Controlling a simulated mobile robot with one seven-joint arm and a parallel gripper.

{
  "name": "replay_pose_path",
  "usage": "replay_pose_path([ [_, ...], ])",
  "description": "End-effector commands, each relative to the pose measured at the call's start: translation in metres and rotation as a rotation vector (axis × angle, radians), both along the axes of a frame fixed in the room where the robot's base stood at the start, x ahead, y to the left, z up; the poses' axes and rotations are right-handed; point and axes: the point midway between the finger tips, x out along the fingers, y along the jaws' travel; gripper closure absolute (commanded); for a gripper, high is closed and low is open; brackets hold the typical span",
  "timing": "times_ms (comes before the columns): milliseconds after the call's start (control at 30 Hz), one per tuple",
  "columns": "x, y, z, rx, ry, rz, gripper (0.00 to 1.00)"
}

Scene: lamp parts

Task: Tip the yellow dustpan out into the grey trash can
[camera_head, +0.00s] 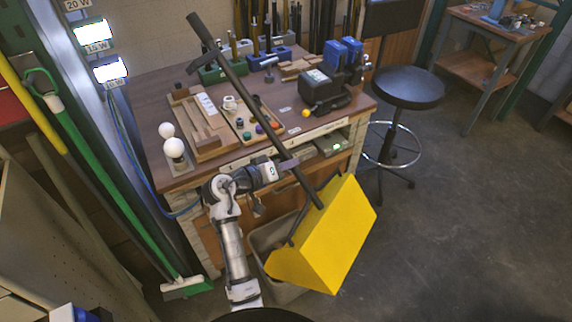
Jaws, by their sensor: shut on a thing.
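The yellow dustpan (328,240) hangs at the lower end of a long dark handle (252,97). Its pan is tilted, with a broad yellow face toward me, over and partly in front of the grey trash can (262,243). The can stands on the floor by the workbench and shows only in part. My gripper (287,166) is shut on the dustpan's handle, a little above the pan. I cannot see inside the pan or the can, nor whether anything is falling out.
The wooden workbench (150,150) with several lamp parts, trays and a dark machine (322,90) stands behind the handle. A black stool (408,88) is to the right. A green broom (120,200) leans at left.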

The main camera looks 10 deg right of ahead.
Motion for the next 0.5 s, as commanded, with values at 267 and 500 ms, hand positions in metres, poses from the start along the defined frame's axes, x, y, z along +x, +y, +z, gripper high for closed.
replay_pose_path([
  [267,0.000,0.000,0.005,-0.007,-0.004,0.001,1.00],
  [500,0.000,0.000,0.019,-0.006,-0.006,0.001,1.00],
])
